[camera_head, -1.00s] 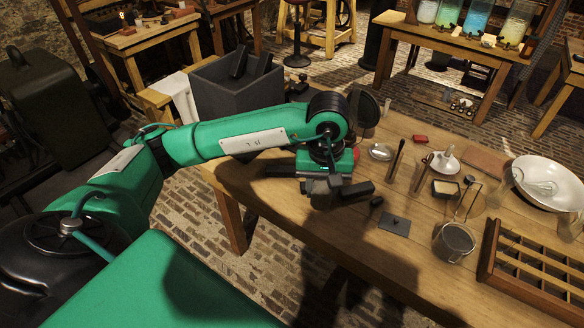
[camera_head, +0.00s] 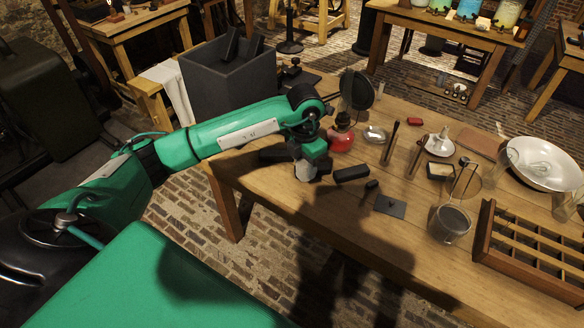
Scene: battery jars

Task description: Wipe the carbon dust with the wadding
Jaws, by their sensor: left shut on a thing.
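My left gripper (camera_head: 308,166) is at the near left end of the wooden table (camera_head: 330,225), pointing down close to its top. It is shut on a small pale grey-white piece, which looks like the wadding (camera_head: 304,174); the gripper hides part of it. I cannot make out the carbon dust; the wood there is in shadow and partly covered by the gripper. A black block (camera_head: 351,174) lies just right of the gripper, and another dark piece (camera_head: 274,155) lies left of it. My right gripper is not in view.
A red lamp (camera_head: 341,140) and a round dark disc (camera_head: 357,90) stand behind the gripper. A dark plate (camera_head: 390,205), glass jar (camera_head: 449,224), white bowl (camera_head: 545,166) and slatted wooden rack (camera_head: 525,253) lie to the right. A grey bin (camera_head: 229,85) stands behind the arm.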

